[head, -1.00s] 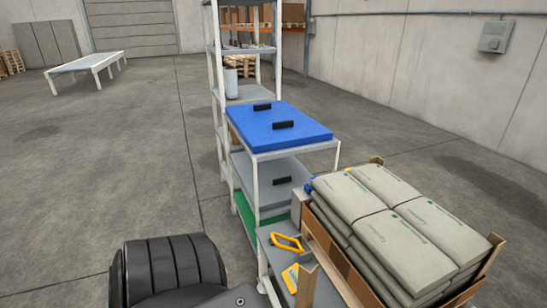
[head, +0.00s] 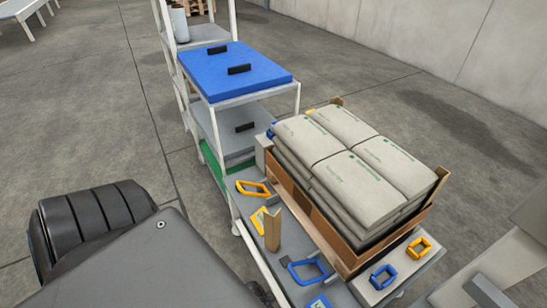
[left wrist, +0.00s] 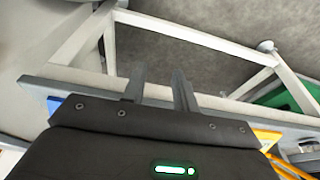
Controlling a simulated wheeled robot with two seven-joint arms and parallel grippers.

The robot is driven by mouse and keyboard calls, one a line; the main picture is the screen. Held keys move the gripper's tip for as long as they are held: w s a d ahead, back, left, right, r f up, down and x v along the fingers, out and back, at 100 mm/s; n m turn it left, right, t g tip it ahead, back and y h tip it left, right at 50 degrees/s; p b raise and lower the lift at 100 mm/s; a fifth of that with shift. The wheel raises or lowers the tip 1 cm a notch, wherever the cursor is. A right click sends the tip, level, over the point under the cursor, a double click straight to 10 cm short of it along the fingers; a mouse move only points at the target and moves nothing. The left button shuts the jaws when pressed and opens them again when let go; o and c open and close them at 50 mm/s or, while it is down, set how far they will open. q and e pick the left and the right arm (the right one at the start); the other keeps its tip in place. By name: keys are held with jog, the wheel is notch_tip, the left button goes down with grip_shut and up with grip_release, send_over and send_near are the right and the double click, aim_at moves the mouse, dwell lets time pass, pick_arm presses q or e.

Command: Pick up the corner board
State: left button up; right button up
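A brown corner board (head: 273,230) stands upright on the grey shelf top, beside the left side of the loaded carton. My left gripper (left wrist: 159,82) shows in the left wrist view with its two grey fingers apart and nothing between them. It is over the edge of a grey, white-framed bench; the corner board cannot be made out in that view. In the head view a dark part of my left arm fills the lower left, and the left fingers are hidden. My right gripper is not seen clearly in either view.
A brown carton (head: 352,262) holds stacked grey sacks (head: 352,180), with brown posts at its corners. Yellow (head: 253,188) and blue (head: 308,271) frame-shaped pieces lie around it. A blue slab (head: 235,70) with black handles tops the rack behind.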

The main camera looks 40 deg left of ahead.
pick_arm(q)
jog(key=w+d+r+t+p, duration=0.1)
jog(key=w+r, duration=0.2)
jog(key=r, duration=0.6)
jog(key=w+d+r+p, duration=0.1)
jog(key=w+r, duration=0.2)
jog(key=r, duration=0.5)
jog(key=w+d+r+m+t+h, duration=0.3)
jog(key=w+d+r+m, duration=0.3)
jog(key=w+d+r, duration=0.3)
notch_tip(320, 180, up, 8)
jog(key=m+g+y, duration=0.4)
jog(key=m+g, duration=0.3)
send_over(268, 214)
jog(key=shift+f+p, duration=0.35)
jog(key=shift+f, duration=5.1)
jog(key=shift+c, duration=0.3)
